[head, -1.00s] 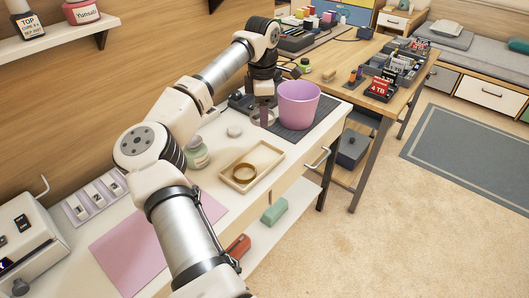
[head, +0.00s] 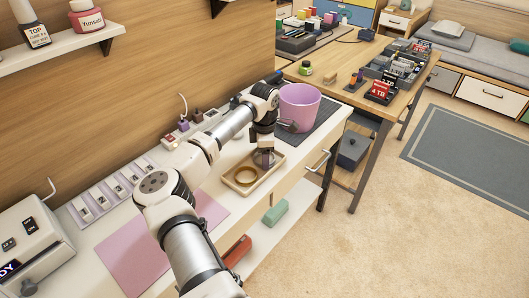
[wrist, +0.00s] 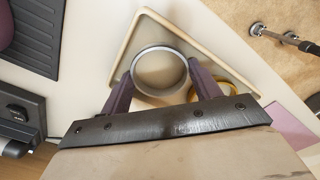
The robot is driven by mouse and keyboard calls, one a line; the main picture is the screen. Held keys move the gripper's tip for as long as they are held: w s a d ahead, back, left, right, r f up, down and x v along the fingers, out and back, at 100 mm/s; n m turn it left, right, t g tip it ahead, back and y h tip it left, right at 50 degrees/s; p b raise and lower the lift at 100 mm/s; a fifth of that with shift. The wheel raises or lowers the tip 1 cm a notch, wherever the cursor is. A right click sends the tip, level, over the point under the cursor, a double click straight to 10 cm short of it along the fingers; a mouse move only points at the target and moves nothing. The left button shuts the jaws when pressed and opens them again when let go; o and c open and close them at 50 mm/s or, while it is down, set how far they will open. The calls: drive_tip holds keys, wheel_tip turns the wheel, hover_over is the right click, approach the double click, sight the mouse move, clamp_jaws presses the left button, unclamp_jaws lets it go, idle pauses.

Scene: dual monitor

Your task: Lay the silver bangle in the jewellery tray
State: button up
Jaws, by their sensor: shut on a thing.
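My gripper (head: 264,159) is over the right part of the wooden jewellery tray (head: 243,193) on the white counter. In the wrist view my gripper (wrist: 161,72) has its two dark fingers shut on the silver bangle (wrist: 160,48), a plain ring spanning the space between them. The bangle lies over the tray (wrist: 144,14) floor; whether it touches the floor I cannot tell. A gold bangle (head: 245,182) lies in the left part of the tray. It shows partly behind the right finger in the wrist view (wrist: 236,94).
A lilac bin (head: 299,108) stands on a dark mat just beyond the gripper. A pink sheet (head: 135,255) lies left of the tray. Several lilac switch blocks (head: 118,187) line the wall. The counter's front edge and drawer handle (head: 318,163) are close to the tray.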

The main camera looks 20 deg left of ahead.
drive_tip(key=shift+f, duration=0.2)
drive_tip(key=o, duration=0.7)
drive_tip(key=shift+r, duration=0.1)
wheel_tip(320, 180, up, 12)
drive_tip(key=shift+r+b, duration=0.15)
drive_tip(key=shift+b, duration=1.1)
